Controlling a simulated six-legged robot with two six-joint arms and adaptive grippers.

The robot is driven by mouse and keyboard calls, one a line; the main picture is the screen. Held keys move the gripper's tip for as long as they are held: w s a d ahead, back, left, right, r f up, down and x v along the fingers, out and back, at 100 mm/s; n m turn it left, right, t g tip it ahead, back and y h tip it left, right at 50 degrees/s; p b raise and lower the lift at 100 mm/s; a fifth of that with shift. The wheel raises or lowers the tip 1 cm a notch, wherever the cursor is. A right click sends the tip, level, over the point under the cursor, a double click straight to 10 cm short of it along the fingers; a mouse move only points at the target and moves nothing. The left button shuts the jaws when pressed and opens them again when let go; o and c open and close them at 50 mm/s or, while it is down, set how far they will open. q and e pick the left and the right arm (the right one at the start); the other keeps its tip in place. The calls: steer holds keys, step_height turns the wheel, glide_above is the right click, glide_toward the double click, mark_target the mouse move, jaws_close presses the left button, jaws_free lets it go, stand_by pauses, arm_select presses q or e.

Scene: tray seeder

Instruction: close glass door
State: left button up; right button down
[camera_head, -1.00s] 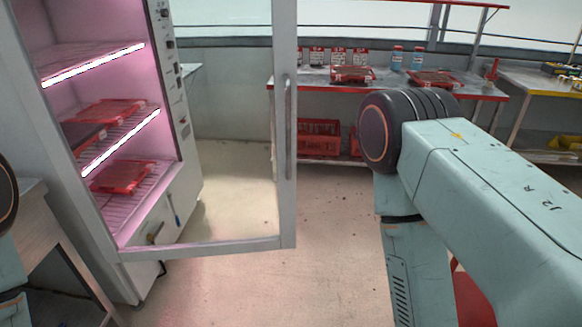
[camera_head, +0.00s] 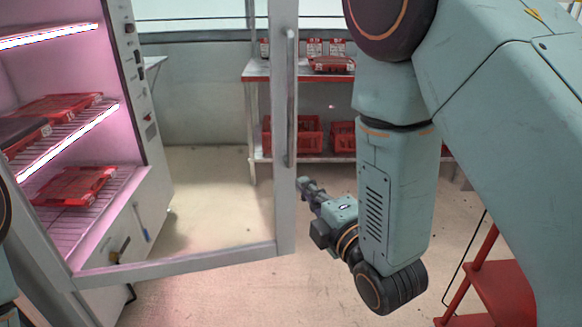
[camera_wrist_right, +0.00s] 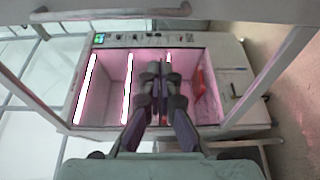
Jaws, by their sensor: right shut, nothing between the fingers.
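The glass door (camera_head: 283,205) of the lit cabinet stands wide open, its pale frame reaching out from the cabinet into the room. Its vertical handle (camera_head: 291,100) is on the free edge; a handle bar (camera_wrist_right: 110,14) also crosses the top of the right wrist view. My right gripper (camera_head: 306,186) is shut and empty, just right of the door's free edge in the head view, below the handle. Whether it touches the frame I cannot tell. In the right wrist view the closed fingers (camera_wrist_right: 160,75) point toward the pink-lit cabinet interior. My left gripper is out of view.
The cabinet (camera_head: 150,200) holds red trays (camera_head: 75,186) on wire shelves. A bench (camera_head: 255,72) with red crates (camera_head: 300,135) below stands behind. A red stand (camera_head: 490,290) is at lower right. The floor below the door is clear.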

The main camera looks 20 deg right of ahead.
steer(key=b, duration=0.3)
glide_toward(292, 153)
steer(key=w+a+r, duration=0.1)
steer(key=w+a, duration=0.1)
steer(key=w, duration=0.5)
steer(key=shift+s+a+r, duration=0.3)
steer(key=shift+a+r, duration=0.05)
steer(key=shift+r, duration=0.05)
steer(key=shift+w+d+f, duration=0.1)
steer(key=shift+w+d, duration=0.05)
steer(key=shift+w, duration=0.1)
